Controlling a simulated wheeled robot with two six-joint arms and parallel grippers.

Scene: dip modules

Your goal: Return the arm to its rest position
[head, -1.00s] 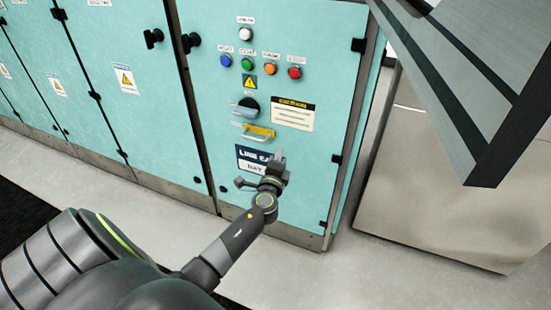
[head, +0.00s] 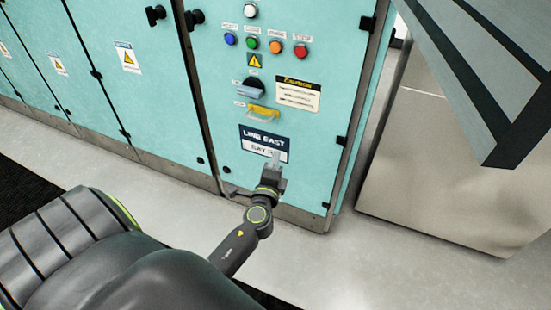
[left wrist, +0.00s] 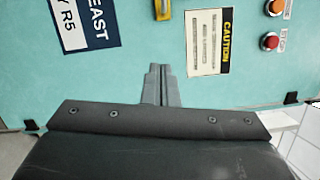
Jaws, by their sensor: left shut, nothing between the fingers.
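My left gripper (head: 275,158) is in front of the lower part of a teal cabinet door (head: 225,150), over the lower right of the "LINE EAST" label (head: 264,142). Its fingers are shut with nothing between them. In the left wrist view the shut fingers (left wrist: 161,70) point up toward the door, between the label (left wrist: 85,20) and the caution sign (left wrist: 208,42). Whether the fingertips touch the door cannot be told, but nothing is gripped. My right gripper is not in view.
Above the label the door has a yellow handle (head: 263,112), a rotary switch (head: 252,88) and several coloured buttons. A grey striped panel (head: 480,70) hangs at upper right. Pale floor (head: 300,262) is open in front of the cabinet.

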